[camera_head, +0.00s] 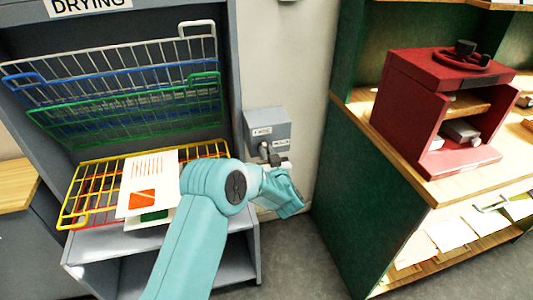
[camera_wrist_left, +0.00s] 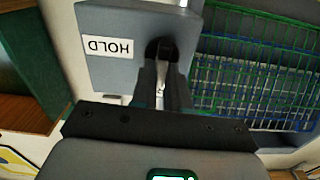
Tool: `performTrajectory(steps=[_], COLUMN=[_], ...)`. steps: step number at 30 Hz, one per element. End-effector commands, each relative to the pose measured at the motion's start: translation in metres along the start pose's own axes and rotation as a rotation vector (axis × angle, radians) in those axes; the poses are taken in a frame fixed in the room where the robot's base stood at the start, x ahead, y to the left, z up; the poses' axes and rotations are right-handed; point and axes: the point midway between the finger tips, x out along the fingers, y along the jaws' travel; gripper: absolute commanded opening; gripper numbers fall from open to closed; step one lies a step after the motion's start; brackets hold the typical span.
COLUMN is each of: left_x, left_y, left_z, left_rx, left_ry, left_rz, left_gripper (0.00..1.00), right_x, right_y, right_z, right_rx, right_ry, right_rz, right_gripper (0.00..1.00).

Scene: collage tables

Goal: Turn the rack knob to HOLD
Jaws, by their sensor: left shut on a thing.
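The grey knob box (camera_head: 268,124) is fixed on the wall panel just right of the drying rack, with two small white labels on its front. In the left wrist view the HOLD label (camera_wrist_left: 107,47) reads upside down on the box face. The dark knob (camera_wrist_left: 160,47) stands beside that label, partly hidden by my fingers. My left gripper (camera_head: 267,154) reaches the front of the box, and its jaws (camera_wrist_left: 162,80) are shut on the knob. Which way the knob points is hard to tell. My right gripper is in neither view.
The drying rack has white, blue and green wire shelves (camera_head: 130,110) tilted up and a yellow shelf (camera_head: 72,205) lowered, with printed sheets (camera_head: 150,180) on it. A red press (camera_head: 400,105) stands on the wooden-topped green cabinet (camera_head: 350,190) to the right.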

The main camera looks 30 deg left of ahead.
Motion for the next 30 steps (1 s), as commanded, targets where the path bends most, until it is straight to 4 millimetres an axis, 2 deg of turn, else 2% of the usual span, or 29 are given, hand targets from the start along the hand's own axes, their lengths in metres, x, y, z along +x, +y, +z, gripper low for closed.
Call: performTrajectory(steps=[8,30], left_x=[0.0004,0.0006], left_y=[0.002,0.0084], left_z=[0.0,0.002], left_rx=[0.191,0.893], left_ry=[0.0,0.001], left_rz=[-0.001,-0.002], left_gripper=[0.0,0.0], right_x=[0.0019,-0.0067], right_y=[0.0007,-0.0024], right_z=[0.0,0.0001], right_rx=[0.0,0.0], right_ry=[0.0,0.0], right_rz=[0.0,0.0], right_gripper=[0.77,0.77])
